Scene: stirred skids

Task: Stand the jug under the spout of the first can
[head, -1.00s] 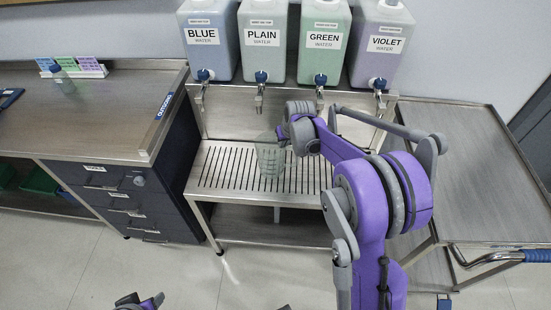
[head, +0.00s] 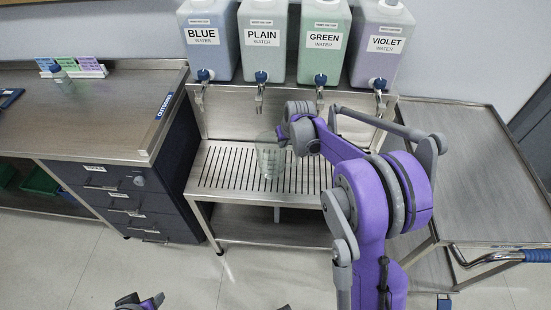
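A clear jug (head: 270,162) is at the slatted drip shelf (head: 215,170), upright as far as I can tell, in front of and below the PLAIN can's spout (head: 260,90). My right gripper (head: 283,133) is at the jug's upper right side. Its fingers are mostly hidden by my own wrist, so their grip does not show. The leftmost can, BLUE (head: 209,60), has its spout (head: 204,88) to the left of the jug. My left gripper (head: 140,303) is low at the bottom edge, cut off and away from the jug.
The GREEN can (head: 323,62) and VIOLET can (head: 383,65) stand to the right on the same upper shelf. A counter (head: 85,115) with drawers is on the left, with a small bottle (head: 62,78) on it. An empty-topped cart (head: 455,160) is on the right. The shelf left of the jug is clear.

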